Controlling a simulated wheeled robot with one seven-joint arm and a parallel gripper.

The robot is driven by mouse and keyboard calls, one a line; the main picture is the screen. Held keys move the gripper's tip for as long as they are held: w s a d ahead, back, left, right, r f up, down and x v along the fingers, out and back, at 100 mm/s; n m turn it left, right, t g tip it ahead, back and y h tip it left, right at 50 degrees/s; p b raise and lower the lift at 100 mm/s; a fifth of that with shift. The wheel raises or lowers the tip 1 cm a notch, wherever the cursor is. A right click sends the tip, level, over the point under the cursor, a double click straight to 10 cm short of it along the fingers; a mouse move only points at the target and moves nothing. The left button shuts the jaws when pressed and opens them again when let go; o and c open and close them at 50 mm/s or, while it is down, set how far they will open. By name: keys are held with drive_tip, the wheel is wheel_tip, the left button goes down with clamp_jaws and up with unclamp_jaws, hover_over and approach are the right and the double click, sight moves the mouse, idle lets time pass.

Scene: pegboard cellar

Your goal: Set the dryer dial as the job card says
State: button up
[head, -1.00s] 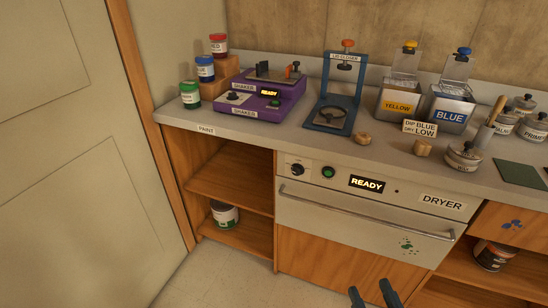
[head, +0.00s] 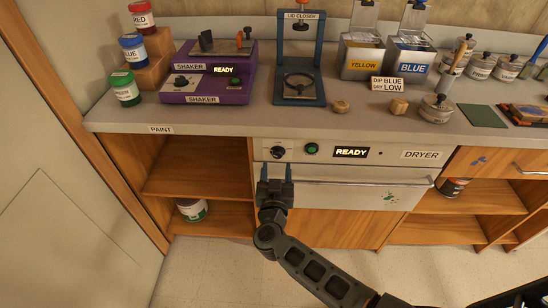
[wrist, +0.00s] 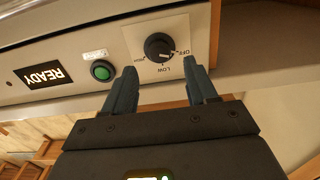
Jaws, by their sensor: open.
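The dryer (head: 330,172) is a white drawer front under the counter, with a lit READY display (head: 351,152). Its black dial (head: 277,152) is at the panel's left end. The wrist view, turned upside down, shows the dial (wrist: 158,46) with OFF, LOW and HIGH around it; its pale mark appears to point toward OFF. The job card (head: 387,84) reads "DIP BLUE" and "DRY LOW". My gripper (head: 276,168) is open and empty just in front of the dial. In the wrist view its fingertips (wrist: 160,68) lie either side of the dial, apparently not touching it.
A green button (head: 312,149) sits beside the dial. The dryer's handle bar (head: 360,182) runs below the panel. Open shelves flank the dryer.

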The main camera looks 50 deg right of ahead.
sight(277, 156)
drive_tip(key=shift+x, duration=2.3)
drive_tip(key=c, duration=1)
